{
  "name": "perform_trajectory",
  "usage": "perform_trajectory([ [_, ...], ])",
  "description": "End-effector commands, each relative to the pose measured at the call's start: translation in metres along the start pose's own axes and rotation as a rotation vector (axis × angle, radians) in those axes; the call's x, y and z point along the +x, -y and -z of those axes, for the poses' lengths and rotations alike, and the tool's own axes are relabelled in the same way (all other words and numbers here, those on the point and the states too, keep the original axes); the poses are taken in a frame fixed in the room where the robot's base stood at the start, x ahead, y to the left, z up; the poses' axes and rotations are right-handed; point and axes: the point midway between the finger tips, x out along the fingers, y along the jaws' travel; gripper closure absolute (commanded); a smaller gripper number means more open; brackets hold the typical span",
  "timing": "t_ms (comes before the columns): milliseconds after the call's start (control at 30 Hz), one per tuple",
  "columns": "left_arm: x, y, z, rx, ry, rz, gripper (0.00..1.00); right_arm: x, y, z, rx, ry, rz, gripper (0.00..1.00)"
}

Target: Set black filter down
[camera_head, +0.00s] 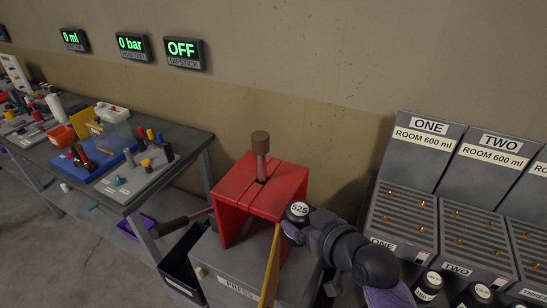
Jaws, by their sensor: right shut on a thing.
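A black filter (298,210) with a white round label reading 525 is at the tip of my right gripper (290,229). The gripper is shut on it, and its fingers are mostly hidden by the filter and my wrist. The filter is at the right front corner of the red press frame (243,190); I cannot tell whether it touches anything below. The frame stands on a grey block (232,262) marked PRESS. My left gripper is not in view.
A yellow strip (271,266) runs down beside the filter. At right are the racks marked ONE (405,217) and TWO (475,240), with several black labelled caps in front. A cluttered bench (132,190) is at left. A black bin (180,262) stands left of the press.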

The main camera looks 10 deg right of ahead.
Motion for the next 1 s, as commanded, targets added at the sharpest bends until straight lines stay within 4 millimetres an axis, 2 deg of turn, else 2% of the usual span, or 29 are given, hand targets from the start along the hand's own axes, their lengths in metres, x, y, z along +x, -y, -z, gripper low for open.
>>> perform_trajectory([
  [67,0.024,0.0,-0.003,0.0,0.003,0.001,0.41,0.004,-0.004,-0.019,-0.008,0.0,0.016,0.93],
  [200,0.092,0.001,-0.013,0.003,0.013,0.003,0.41,0.008,-0.012,-0.071,-0.05,0.004,0.116,0.93],
  [300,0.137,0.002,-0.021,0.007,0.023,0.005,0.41,0.004,-0.011,-0.101,-0.097,0.009,0.227,0.93],
  [433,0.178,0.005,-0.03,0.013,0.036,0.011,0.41,-0.007,-0.006,-0.128,-0.157,0.014,0.368,0.93],
  [500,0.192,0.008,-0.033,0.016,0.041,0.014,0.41,-0.013,-0.003,-0.136,-0.181,0.015,0.427,0.93],
  [600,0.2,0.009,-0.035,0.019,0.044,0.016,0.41,-0.02,0.001,-0.14,-0.202,0.016,0.481,0.93],
  [1000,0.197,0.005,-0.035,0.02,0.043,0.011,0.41,-0.025,0.003,-0.134,-0.202,0.007,0.5,0.93],
])
